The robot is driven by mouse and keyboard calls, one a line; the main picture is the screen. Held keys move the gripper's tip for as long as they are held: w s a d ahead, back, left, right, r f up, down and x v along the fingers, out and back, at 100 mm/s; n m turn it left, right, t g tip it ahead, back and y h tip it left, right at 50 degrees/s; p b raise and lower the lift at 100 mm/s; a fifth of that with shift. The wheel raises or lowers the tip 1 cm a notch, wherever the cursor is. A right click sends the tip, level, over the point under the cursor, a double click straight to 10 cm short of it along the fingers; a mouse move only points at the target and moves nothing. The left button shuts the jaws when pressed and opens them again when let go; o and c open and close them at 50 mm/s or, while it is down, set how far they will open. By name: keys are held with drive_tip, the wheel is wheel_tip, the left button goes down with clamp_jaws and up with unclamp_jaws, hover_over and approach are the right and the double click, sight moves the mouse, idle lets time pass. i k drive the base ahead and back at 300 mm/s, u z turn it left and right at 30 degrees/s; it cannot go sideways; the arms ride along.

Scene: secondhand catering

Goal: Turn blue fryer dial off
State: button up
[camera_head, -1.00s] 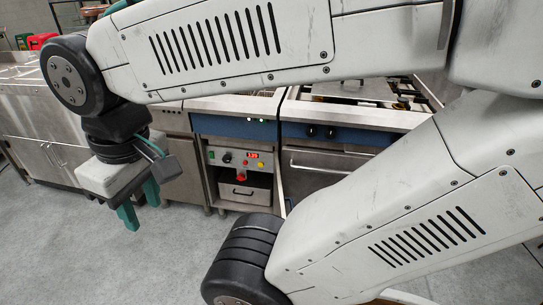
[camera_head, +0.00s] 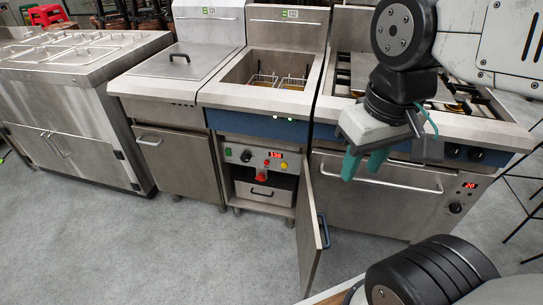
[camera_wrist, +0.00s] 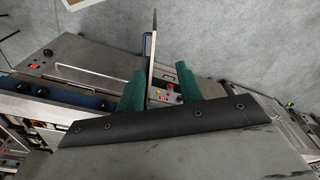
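The blue fryer (camera_head: 225,122) stands in the middle of the head view, with a blue front strip and two baskets in its well. Its lower door (camera_head: 308,228) hangs open to the right. Behind it is a control panel (camera_head: 262,157) with a black dial (camera_head: 246,156), a lit red display (camera_head: 276,155), a yellow button and a red handle. The dial's setting is too small to read. My gripper (camera_head: 364,168) is open and empty, pointing down, right of the panel and in front of the oven. In the wrist view, the panel (camera_wrist: 163,96) shows between the parted green fingers.
The open door juts forward between the panel and the oven (camera_head: 370,195) on the right. A lidded fryer (camera_head: 165,85) and a steel counter (camera_head: 75,120) stand on the left. The grey floor (camera_head: 170,250) in front is clear.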

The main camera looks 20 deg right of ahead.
sight(245, 157)
drive_tip(key=i, duration=0.95)
